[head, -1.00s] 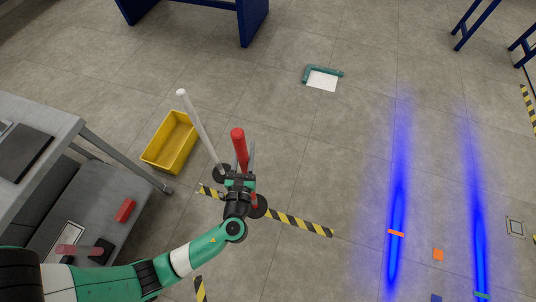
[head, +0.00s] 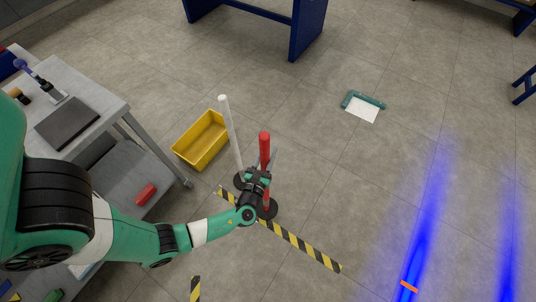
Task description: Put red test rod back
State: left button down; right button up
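The red test rod (head: 265,150) stands about upright, with its lower end at a round black base (head: 268,208) on the floor. Whether it is fully seated there is hidden by my gripper. A white rod (head: 231,135) stands just left of it in another round black base. My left gripper (head: 264,164) is at the red rod, with grey fingers on either side of its middle. The frames do not show whether the fingers touch it. My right gripper is not in view.
A yellow bin (head: 201,140) is on the floor behind and left of the rods. A grey table (head: 90,95) with a lower shelf stands at the left. Black-and-yellow tape (head: 300,246) marks the floor. A teal-cornered white square (head: 362,112) lies further back. Floor to the right is clear.

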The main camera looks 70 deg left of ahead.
pick_arm(q)
jog(key=f+b, duration=0.2)
jog(key=a+f+b, duration=0.1)
jog(key=f+b, duration=0.1)
jog(key=f, duration=0.1)
jog(key=shift+w+a+b, duration=0.1)
jog(key=shift+w+b, duration=0.1)
jog(key=shift+b, duration=0.1)
jog(key=c, duration=0.8)
grip_release()
jog(key=shift+f, duration=0.1)
jog(key=shift+o, duration=1.4)
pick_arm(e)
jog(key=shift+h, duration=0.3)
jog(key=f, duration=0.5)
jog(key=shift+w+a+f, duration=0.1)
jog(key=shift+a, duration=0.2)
